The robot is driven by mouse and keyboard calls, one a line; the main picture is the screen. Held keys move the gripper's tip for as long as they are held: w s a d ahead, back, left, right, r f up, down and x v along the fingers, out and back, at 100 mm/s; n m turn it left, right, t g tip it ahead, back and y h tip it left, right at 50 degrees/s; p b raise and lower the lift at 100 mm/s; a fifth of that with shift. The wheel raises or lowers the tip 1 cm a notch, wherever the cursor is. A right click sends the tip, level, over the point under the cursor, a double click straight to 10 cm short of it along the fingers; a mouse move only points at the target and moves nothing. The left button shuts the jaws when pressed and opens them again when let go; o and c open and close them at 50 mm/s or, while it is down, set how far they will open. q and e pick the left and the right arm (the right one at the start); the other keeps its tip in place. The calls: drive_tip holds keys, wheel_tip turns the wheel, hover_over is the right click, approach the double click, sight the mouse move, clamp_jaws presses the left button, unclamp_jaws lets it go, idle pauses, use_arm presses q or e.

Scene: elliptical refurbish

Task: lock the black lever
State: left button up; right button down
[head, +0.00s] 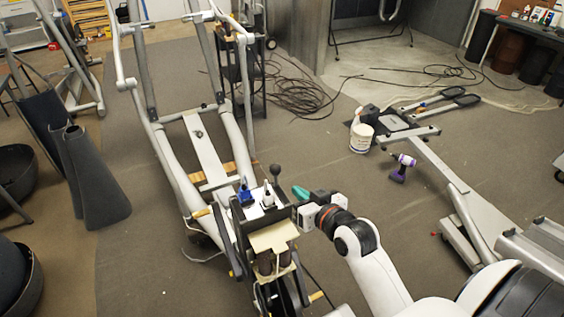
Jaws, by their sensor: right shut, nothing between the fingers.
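The black lever (275,170) shows as a round black knob on a short stem, standing up at the back right of the machine's top housing (249,219). My right gripper (299,192) has teal fingertips and is shut and empty. It is just to the right of the lever and a little below its knob, and it appears apart from it. The lever's lower end is partly hidden by the housing. My left gripper is not in view.
A blue bottle (245,194) and a white bottle with a dark tip (267,196) stand on the housing beside the lever. Long cables (299,98) lie coiled behind.

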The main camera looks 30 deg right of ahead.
drive_tip(key=r, duration=0.1)
drive_tip(key=w+d+r+t, duration=0.1)
drive_tip(key=d+r+t, duration=0.1)
drive_tip(key=shift+w+d+r+m, duration=0.1)
drive_tip(key=shift+w+r+m, duration=0.15)
drive_tip(key=shift+r+m, duration=0.15)
drive_tip(key=p, duration=0.3)
hover_over(275, 172)
drive_tip(key=s+d, duration=0.2)
drive_tip(key=f, duration=0.1)
drive_tip(key=shift+w+a+f, duration=0.15)
drive_tip(key=shift+a+f, duration=0.05)
drive_tip(key=shift+f, duration=0.95)
drive_tip(key=shift+w+a+f, duration=0.1)
drive_tip(key=shift+a+f, duration=0.05)
drive_tip(key=shift+f, duration=0.95)
